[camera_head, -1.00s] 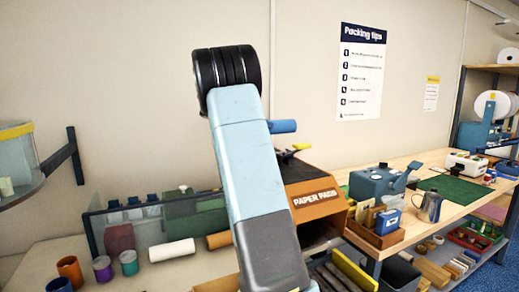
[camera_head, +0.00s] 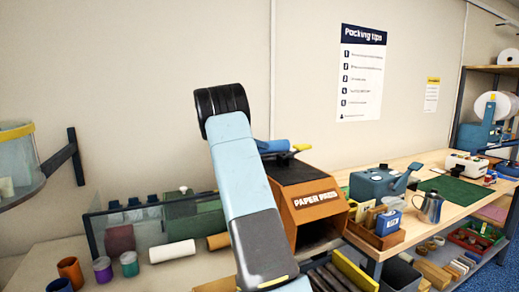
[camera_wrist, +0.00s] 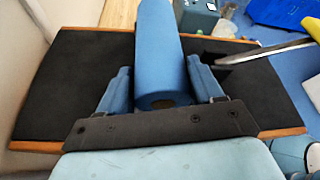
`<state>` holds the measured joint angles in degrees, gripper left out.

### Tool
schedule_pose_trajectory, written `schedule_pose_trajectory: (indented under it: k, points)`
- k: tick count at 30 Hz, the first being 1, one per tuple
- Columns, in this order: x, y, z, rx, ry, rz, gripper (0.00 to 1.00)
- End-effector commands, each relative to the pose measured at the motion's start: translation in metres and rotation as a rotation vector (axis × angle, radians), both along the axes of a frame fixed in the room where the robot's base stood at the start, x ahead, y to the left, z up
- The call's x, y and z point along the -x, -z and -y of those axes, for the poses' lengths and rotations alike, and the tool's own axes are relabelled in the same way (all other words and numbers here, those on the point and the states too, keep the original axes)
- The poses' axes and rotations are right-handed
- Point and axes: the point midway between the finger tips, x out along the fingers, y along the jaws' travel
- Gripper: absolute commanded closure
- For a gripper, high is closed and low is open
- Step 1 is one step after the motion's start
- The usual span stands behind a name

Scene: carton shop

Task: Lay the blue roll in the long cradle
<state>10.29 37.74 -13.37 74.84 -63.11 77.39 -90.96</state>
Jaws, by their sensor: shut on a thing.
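The blue roll (camera_wrist: 160,45) is gripped between the two blue fingers of my gripper (camera_wrist: 160,68) in the wrist view. Its near end faces the camera and its far end points away, toward the top of the picture. In the head view only part of the blue roll (camera_head: 273,146) shows, to the right of my arm, just above the dark top of the paper pads box (camera_head: 317,200). My gripper is hidden behind my arm there. I cannot tell whether the roll touches the box top. I cannot clearly make out the long cradle.
A metal bar with a yellow end (camera_wrist: 262,51) lies close to the right of my gripper. The workbench at right holds a blue machine (camera_head: 377,184), a metal jug (camera_head: 429,207) and a wooden tray (camera_head: 374,234).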

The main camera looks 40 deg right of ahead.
Motion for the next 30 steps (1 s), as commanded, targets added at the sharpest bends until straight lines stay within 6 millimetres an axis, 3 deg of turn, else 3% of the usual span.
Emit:
schedule_pose_trajectory:
  k: [27,28,30]
  points:
    - [0.000,0.018,0.000,0.000,0.000,0.001,0.73]
    - [0.000,0.019,0.000,0.000,0.000,0.000,0.32]
    - [0.000,0.019,0.000,-0.001,0.000,-0.001,0.26]
